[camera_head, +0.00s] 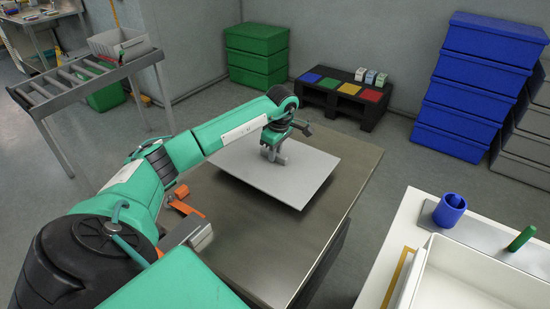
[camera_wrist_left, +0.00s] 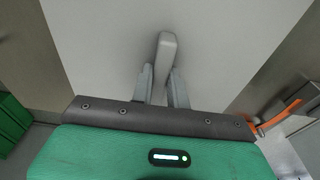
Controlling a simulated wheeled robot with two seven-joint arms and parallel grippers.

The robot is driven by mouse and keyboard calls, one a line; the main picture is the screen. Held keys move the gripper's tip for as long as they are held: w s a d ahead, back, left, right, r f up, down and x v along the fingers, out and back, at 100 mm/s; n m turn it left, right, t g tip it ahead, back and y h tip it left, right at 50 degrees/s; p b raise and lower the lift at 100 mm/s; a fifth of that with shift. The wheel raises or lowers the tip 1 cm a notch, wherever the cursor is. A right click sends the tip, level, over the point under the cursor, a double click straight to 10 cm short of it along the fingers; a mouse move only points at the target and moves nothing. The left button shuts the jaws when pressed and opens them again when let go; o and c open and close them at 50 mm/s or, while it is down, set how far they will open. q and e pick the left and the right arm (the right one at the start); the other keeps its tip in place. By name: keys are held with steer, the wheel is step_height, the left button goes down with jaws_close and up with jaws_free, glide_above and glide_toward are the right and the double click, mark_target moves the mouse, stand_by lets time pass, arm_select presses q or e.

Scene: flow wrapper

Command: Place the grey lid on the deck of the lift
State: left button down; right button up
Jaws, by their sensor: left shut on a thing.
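The grey lid (camera_head: 275,175) is a flat light-grey plate with a handle in its middle. My left gripper (camera_head: 272,153) is shut on that handle. In the left wrist view the two fingers close on the pale handle (camera_wrist_left: 166,50), and the lid (camera_wrist_left: 95,40) fills most of the picture. The lift's deck (camera_head: 345,180) is a brownish-grey metal top under the lid. The lid looks level, with a shadow along its front edge. I cannot tell for sure whether it touches the deck. My right gripper is not in view.
An orange part (camera_head: 183,203) is by the deck's left side. A white table (camera_head: 400,240) with a blue cup (camera_head: 449,210) and a white tray (camera_head: 470,270) stands at the right. A black pallet (camera_head: 345,98) and blue crates (camera_head: 470,85) stand behind.

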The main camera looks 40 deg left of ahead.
mark_target(279, 155)
arm_select(q)
step_height(279, 155, down, 2)
steer(key=shift+f, duration=0.15)
steer(key=shift+f, duration=0.15)
steer(key=c, duration=1.4)
jaws_free()
steer(key=shift+o, duration=0.2)
step_height(279, 155, up, 12)
steer(key=d, duration=0.1)
steer(key=shift+d, duration=0.25)
